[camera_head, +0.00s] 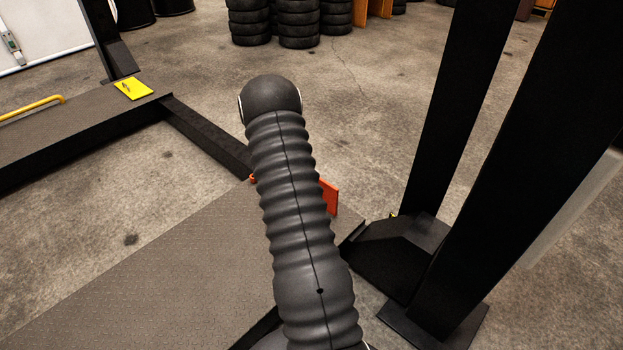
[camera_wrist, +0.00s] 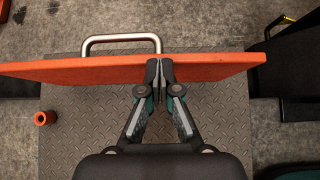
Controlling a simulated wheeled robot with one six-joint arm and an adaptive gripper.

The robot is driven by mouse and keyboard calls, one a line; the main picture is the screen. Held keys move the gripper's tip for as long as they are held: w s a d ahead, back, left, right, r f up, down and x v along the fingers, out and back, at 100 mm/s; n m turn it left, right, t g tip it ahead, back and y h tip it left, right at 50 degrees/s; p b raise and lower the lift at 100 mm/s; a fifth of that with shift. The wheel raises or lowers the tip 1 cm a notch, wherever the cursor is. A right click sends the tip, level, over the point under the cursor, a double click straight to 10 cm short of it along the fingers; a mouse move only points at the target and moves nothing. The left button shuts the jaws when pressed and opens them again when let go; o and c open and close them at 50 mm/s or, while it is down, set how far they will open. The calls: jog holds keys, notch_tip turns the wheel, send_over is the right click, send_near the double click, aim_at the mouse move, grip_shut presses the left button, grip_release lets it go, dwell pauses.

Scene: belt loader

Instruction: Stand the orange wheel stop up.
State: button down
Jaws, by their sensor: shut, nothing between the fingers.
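The orange wheel stop (camera_wrist: 80,70) is a flat panel that spans much of the wrist view, seen nearly edge-on. In the head view a part of it (camera_head: 329,197) shows to the right of my arm, raised from the treadplate, and the arm hides the rest. A pale metal handle (camera_wrist: 120,39) shows just beyond the panel in the wrist view. My gripper (camera_wrist: 160,68) is shut, its fingertips in front of the panel's middle, overlapping it in the picture. I cannot tell whether they touch it. In the head view the gripper is hidden behind my arm.
A short orange cylinder (camera_wrist: 44,118) sits on the treadplate (camera_wrist: 75,130) at left. Black lift posts (camera_head: 450,110) stand close on the right. A second ramp (camera_head: 60,135) with a yellow card (camera_head: 133,89) lies at left. Tyre stacks (camera_head: 298,20) stand behind open floor.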

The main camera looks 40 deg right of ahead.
jog(key=shift+s, duration=0.1)
jog(key=a+f+v, duration=0.1)
jog(key=v, duration=1.2)
jog(key=shift+f+b, duration=0.2)
jog(key=shift+b, duration=0.1)
jog(key=shift+a, duration=0.1)
